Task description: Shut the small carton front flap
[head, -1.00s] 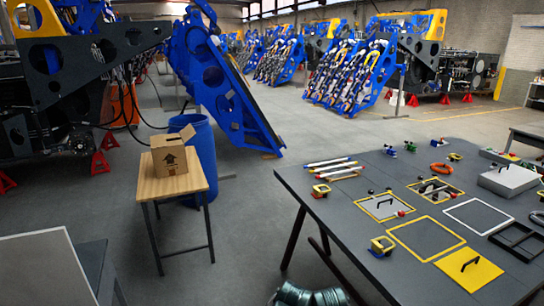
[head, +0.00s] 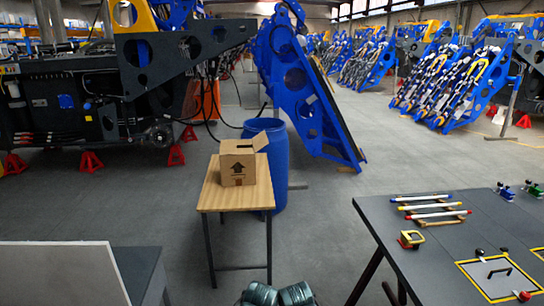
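The small carton (head: 238,164) is a brown cardboard box standing upright on a small wooden-topped table (head: 225,197), in the middle of the head view. A dark house-shaped arrow mark is printed on the face toward me. One flap (head: 261,142) sticks up and out at the carton's top right. The state of the other flaps is too small to tell. Neither of my grippers is in view, and nothing is touching the carton.
A blue barrel (head: 276,175) stands close behind and right of the small table. A dark workbench (head: 450,240) with tools is at the right. A pale panel (head: 60,272) and dark cabinet fill the lower left. Grey floor is open between them.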

